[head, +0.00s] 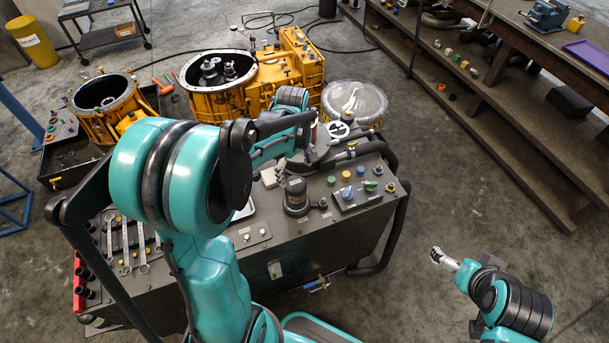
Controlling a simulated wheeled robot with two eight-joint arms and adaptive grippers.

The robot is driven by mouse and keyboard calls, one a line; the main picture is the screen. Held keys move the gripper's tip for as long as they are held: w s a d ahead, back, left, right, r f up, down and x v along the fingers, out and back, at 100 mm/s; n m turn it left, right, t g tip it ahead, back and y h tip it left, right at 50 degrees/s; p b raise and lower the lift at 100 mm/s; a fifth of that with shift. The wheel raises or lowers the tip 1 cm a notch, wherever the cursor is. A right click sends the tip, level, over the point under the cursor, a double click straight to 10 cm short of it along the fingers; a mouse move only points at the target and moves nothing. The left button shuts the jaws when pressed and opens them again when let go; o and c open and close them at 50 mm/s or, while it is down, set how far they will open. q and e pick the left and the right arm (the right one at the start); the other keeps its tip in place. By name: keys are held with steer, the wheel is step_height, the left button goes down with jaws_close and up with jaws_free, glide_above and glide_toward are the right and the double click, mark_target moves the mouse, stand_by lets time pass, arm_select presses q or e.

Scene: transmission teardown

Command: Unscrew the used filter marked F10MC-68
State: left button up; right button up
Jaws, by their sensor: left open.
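A dark cylindrical filter (296,197) with a label band stands upright on the bench top (262,215). Its lettering is too small to read, so I cannot confirm the F10MC-68 mark. My left gripper (306,164) is open above and just behind the filter, apart from it as far as I can see. My left arm hides part of the bench and the gripper. My right arm is at the lower right, away from the bench. Its silvery end (438,256) shows, but its jaws cannot be made out.
A panel with coloured knobs (357,193) is right of the filter. Wrenches (126,245) lie at the bench's left. Yellow housings (218,103) and a clear-covered tub (354,101) stand behind. Wooden shelving (470,95) is at right, with open floor before it.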

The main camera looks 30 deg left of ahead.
mark_target(295, 182)
arm_select(q)
steer(key=m, duration=0.4)
steer(key=shift+m, duration=0.3)
steer(key=m, duration=0.3)
steer(key=shift+p, duration=0.4)
steer(key=m, duration=0.5)
steer(key=m+p, duration=0.1)
steer(key=m, duration=0.2)
steer(key=shift+m, duration=0.4)
step_height(295, 182, down, 8)
steer(key=b, duration=0.6)
steer(key=shift+r+b, duration=0.25)
steer(key=shift+b, duration=0.1)
